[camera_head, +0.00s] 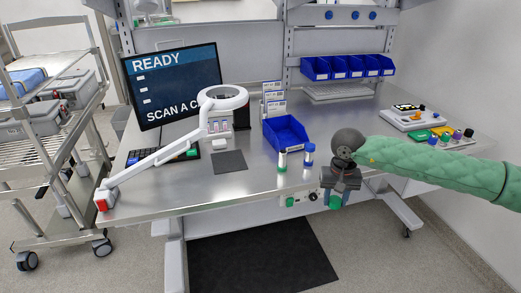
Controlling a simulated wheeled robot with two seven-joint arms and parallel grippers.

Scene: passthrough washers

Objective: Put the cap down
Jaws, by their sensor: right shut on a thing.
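A green cap (335,203) shows between the fingertips of my right gripper (335,198), which is shut on it. The gripper points down at the front edge of the table (230,192), right of centre, and the cap appears in front of that edge. I cannot tell its height against the table top. A small tube with green at its lower end (282,161) stands upright left of the gripper. A blue-capped tube (309,156) stands beside it. My left gripper is not in view.
A blue bin (286,134) stands behind the tubes. A dark square pad (230,161) lies to its left, below a white ring lamp (222,98). Coloured pieces and a white device (412,119) sit at the right.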

